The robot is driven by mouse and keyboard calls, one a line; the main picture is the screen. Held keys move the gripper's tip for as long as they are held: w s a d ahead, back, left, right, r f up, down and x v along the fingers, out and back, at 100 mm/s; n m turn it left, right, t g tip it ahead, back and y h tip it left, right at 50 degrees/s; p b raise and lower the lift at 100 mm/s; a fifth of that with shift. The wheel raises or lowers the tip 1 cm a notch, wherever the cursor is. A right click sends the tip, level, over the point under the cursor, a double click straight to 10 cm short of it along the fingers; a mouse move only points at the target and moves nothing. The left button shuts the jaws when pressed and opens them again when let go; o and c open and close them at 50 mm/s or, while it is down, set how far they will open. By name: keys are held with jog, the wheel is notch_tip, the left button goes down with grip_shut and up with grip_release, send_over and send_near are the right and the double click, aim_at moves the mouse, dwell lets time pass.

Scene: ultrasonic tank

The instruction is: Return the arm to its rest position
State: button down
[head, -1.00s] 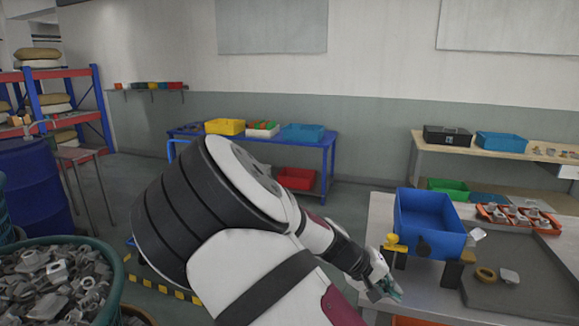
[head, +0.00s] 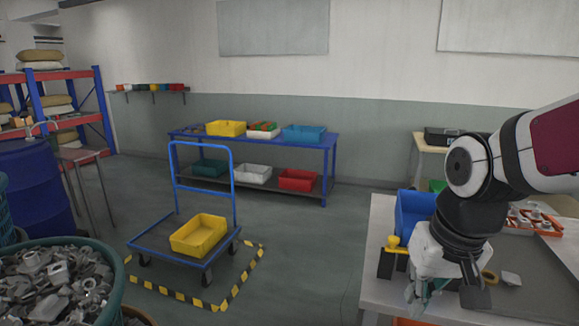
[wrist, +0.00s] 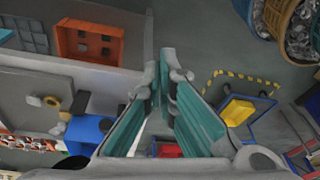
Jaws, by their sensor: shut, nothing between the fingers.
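My gripper (head: 420,297) hangs at the front left edge of the grey workbench (head: 380,225) in the head view, below my folded arm at the right. In the wrist view its teal-padded fingers (wrist: 171,68) are shut with nothing held. The blue tank (head: 412,210) stands on the bench behind the gripper, partly hidden by my arm. It also shows at the lower left of the wrist view (wrist: 88,132).
A blue trolley (head: 160,238) with a yellow bin (head: 199,236) stands inside striped floor tape. A teal basket of metal parts (head: 112,285) is at the lower left. A blue table (head: 331,160) with bins stands behind. Open floor lies between trolley and bench.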

jog(key=s+r+t, duration=0.3)
jog(key=s+r, duration=0.3)
jog(key=s, duration=0.3)
jog(key=shift+s+a+r+n, duration=0.2)
jog(key=shift+s+a+n, duration=0.1)
jog(key=shift+a+n, duration=0.1)
